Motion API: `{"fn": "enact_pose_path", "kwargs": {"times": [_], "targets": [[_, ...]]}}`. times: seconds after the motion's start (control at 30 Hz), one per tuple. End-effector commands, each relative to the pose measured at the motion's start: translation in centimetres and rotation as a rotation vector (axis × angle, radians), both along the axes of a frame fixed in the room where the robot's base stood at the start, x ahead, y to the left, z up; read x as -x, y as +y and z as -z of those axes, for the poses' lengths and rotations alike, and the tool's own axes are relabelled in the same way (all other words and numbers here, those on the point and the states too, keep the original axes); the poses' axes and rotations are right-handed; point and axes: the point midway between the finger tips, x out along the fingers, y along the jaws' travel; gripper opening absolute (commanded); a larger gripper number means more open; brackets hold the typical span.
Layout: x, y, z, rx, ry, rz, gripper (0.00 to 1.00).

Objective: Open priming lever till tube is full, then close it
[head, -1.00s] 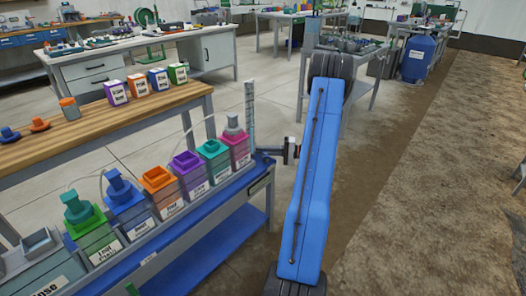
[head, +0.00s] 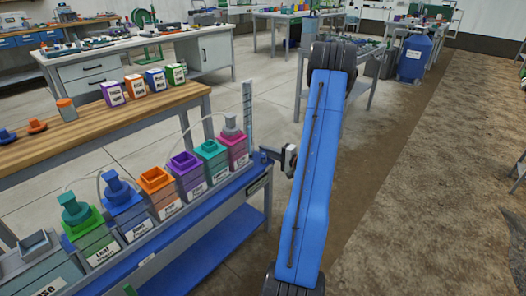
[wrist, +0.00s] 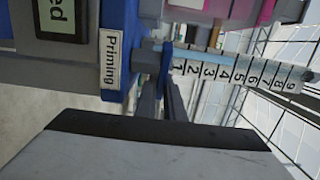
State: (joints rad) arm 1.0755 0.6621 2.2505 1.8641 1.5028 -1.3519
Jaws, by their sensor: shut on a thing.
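The blue priming lever (wrist: 165,68) shows in the wrist view beside the "Priming" label (wrist: 111,60). My gripper (wrist: 163,88) is shut on the lever, its two dark fingers close together. In the head view my gripper (head: 268,153) is at the right end of the blue bench, and the lever's hold is too small to make out there. The clear tube (wrist: 240,72) with a numbered scale lies across the wrist view. It stands upright in the head view (head: 247,110).
Several coloured tanks with labels, such as the pink one (head: 235,150), line the blue bench (head: 215,210). A wooden shelf (head: 150,112) stands behind them. Open floor lies to the right.

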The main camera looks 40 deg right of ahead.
Motion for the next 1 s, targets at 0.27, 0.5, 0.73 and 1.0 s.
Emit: {"fn": "enact_pose_path", "kwargs": {"times": [0.27, 0.5, 0.73, 1.0], "targets": [[0.9, -0.3, 0.1, -0.002, 0.003, 0.236, 0.0], [1.5, -0.5, 0.1, -0.002, 0.003, 0.378, 0.0], [1.7, -0.6, 0.1, -0.001, 0.002, 0.452, 0.0], [1.9, -0.7, 0.1, -0.001, 0.002, 0.477, 0.0]]}}
